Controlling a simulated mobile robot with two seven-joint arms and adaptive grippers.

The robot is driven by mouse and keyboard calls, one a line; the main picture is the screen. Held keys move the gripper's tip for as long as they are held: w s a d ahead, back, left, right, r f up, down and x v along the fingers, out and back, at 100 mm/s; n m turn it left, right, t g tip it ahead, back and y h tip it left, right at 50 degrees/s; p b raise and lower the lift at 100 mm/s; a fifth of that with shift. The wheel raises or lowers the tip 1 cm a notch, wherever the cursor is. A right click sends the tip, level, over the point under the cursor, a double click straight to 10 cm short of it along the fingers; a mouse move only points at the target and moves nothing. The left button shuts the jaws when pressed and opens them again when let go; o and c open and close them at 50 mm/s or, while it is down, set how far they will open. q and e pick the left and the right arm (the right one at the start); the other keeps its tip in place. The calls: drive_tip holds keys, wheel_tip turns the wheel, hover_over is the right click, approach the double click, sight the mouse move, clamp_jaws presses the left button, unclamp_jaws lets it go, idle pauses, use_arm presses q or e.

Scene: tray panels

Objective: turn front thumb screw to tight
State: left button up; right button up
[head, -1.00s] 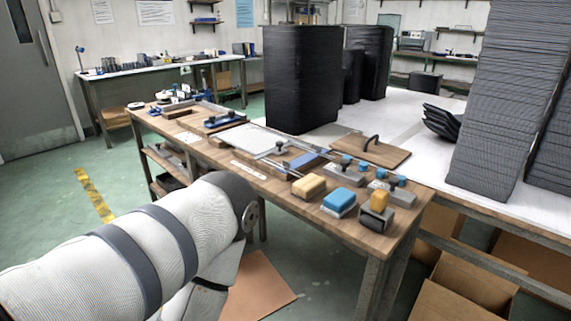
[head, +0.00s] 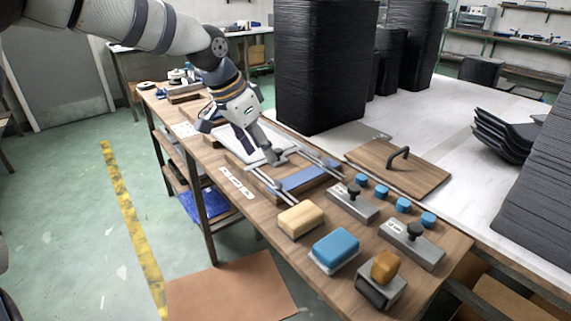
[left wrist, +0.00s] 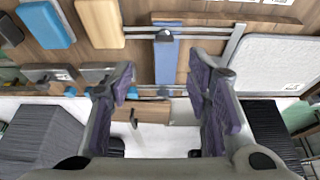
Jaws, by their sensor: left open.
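In the left wrist view, a dark round screw knob (left wrist: 165,36) sits where a blue bar (left wrist: 168,62) meets the upper metal rail. A second dark knob (left wrist: 163,92) shows at the bar's lower end. In the head view the blue bar (head: 306,178) lies between two rails on the wooden bench; I cannot make out these knobs clearly there. My left gripper (head: 262,152) hangs over the panel and rails, left of the blue bar. In the left wrist view my left gripper (left wrist: 164,88) is open and empty, its purple-padded fingers apart. My right gripper is not in view.
Two metal blocks with black knobs (head: 354,191) (head: 414,231) stand to the right. A yellow block (head: 300,220), a blue sponge-like block (head: 336,250) and several blue caps (head: 382,192) are nearby. Tall black stacks (head: 325,65) rise behind the bench.

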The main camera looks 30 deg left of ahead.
sight(277, 181)
use_arm(q)
drive_tip(key=x, duration=0.3)
drive_tip(key=b+x, duration=0.1)
drive_tip(key=x, duration=0.6)
drive_tip(key=shift+a+f, duration=0.15)
drive_tip(key=shift+a, duration=0.2)
drive_tip(key=shift+w+f+b, duration=0.2)
drive_tip(key=shift+f+b, duration=0.05)
drive_tip(key=shift+b, duration=0.05)
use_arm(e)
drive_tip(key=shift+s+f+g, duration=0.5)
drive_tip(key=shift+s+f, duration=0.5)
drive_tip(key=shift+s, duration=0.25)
use_arm(q)
clamp_jaws()
